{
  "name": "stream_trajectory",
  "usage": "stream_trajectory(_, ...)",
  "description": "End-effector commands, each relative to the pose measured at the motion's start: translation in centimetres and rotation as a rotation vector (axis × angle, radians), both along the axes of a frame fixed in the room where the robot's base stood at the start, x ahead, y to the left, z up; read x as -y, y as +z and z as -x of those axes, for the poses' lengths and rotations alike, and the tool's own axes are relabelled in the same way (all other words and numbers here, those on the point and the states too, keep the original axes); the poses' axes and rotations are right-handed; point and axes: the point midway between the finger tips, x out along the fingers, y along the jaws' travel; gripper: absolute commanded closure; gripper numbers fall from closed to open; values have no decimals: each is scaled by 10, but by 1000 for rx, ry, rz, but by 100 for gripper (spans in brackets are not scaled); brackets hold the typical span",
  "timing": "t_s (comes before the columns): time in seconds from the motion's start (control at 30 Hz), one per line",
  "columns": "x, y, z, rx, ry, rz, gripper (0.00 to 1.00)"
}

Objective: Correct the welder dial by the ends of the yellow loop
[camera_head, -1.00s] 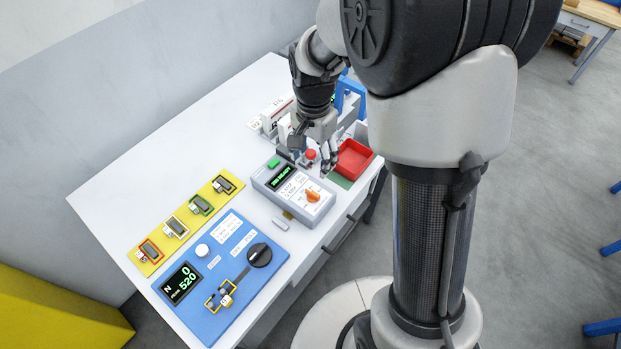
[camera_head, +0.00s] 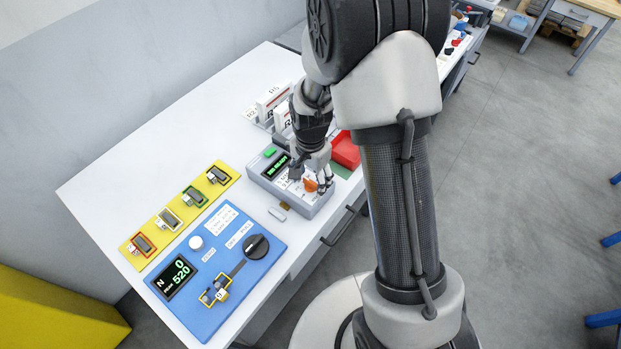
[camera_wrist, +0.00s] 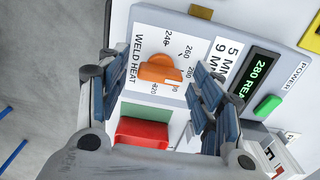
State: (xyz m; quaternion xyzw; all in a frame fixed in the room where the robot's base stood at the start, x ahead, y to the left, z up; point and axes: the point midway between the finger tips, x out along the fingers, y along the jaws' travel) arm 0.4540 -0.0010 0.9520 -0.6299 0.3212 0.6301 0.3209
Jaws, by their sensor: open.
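The welder (camera_head: 268,180) is a grey box with a green display, which reads 280 and a partly covered READY in the wrist view. Its orange dial (camera_wrist: 160,69) sits on a white WELD HEAT scale, with 240 and 260 legible. My gripper (camera_wrist: 158,82) is open, its fingers on either side of the dial; I cannot tell whether they touch it. In the head view my gripper (camera_head: 312,180) is over the dial end of the welder and partly hides it. A yellow loop (camera_head: 216,290) lies on the blue panel (camera_head: 232,262), its ends too small to read.
The blue panel has a black knob (camera_head: 256,246) and a display (camera_head: 175,277) showing N 0 and 520. A yellow board (camera_head: 180,215) holds several loops. A red bin (camera_head: 345,150) stands close beyond my gripper. White boxes (camera_head: 272,100) stand behind the welder.

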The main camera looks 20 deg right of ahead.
Motion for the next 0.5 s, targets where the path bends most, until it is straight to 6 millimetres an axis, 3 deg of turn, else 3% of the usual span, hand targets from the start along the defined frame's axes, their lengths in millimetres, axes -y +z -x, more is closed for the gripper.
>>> stream_trajectory(0.13,0,0,0,0,0,0,40)
stream_trajectory(0.5,0,0,0,0,0,0,65)
